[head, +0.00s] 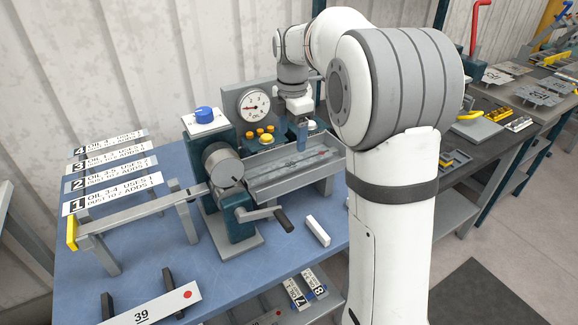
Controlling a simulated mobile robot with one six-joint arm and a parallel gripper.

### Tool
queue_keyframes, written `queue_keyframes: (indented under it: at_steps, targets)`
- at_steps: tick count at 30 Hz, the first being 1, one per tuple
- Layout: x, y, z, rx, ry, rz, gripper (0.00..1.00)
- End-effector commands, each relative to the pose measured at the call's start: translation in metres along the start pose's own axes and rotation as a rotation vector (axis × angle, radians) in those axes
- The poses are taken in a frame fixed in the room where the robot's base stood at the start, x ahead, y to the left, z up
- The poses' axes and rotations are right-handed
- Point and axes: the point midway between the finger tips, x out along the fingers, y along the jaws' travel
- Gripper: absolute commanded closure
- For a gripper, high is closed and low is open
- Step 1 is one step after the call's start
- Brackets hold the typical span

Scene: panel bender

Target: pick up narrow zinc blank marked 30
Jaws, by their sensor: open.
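I cannot read a 30 on any piece. A narrow grey strip with a small red mark (290,173) lies in the long metal tray (270,192) at the front of the bender; its marking is too small to read. My gripper (301,148) points down over the back part of this tray, its blue fingers seen nearly edge-on. It is open, and nothing shows between the fingers. Whether the fingertips touch the strip I cannot tell. My own arm hides the area right of the tray.
The bender's crank handle (284,221) sticks out at the front, near a white block (317,231). A plate marked 39 (143,313) stands at the front. Pieces marked 7 and 8 (306,289) lie lower.

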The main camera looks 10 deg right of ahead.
Motion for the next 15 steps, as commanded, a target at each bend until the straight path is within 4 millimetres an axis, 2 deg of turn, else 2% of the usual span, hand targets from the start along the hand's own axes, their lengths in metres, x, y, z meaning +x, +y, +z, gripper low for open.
queue_keyframes:
  at_steps: [10, 15]
  targets:
    - [0.037, 0.003, 0.001, -0.02, 0.002, -0.006, 0.29]
    - [0.064, 0.005, 0.001, -0.019, 0.002, -0.006, 0.29]
